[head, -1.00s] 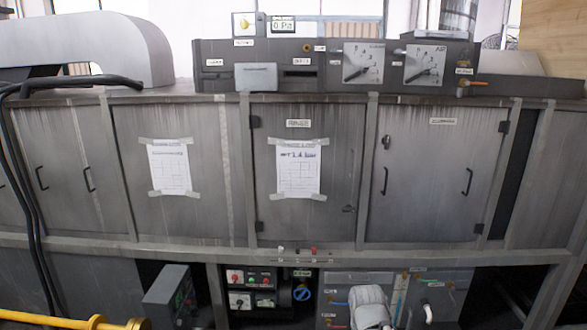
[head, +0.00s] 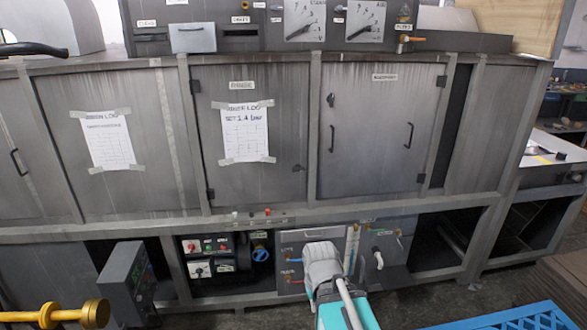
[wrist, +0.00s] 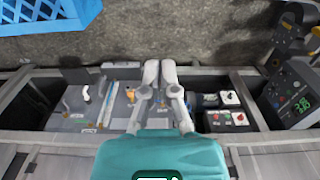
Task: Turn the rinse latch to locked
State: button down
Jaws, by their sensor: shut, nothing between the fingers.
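The middle door (head: 213,175) carries a small label that seems to read RINSE, and a taped paper log. A small dark latch (head: 299,168) sits low on that door's right edge. It is too small to tell its setting. My gripper (wrist: 160,69) is shut and empty in the wrist view, its pale fingers together. In the head view my gripper (head: 320,252) is at the bottom centre, below the door and in front of the lower panels, clearly apart from the latch. I cannot make out the latch in the wrist view.
The right door (head: 365,165) has its own handle and a small dark latch. A yellow bar (head: 50,315) and a grey control box (head: 128,280) stand at lower left. A blue crate (head: 520,318) lies at lower right. Dials (head: 305,20) sit above.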

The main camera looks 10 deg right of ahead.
aim_at(297, 168)
jog(key=k, duration=1.3)
jog(key=u, duration=0.35)
jog(key=i, duration=0.5)
jog(key=u, duration=0.75)
jog(key=i, duration=1.25)
jog(key=z, duration=0.45)
jog(key=i, duration=0.55)
jog(key=z, duration=0.55)
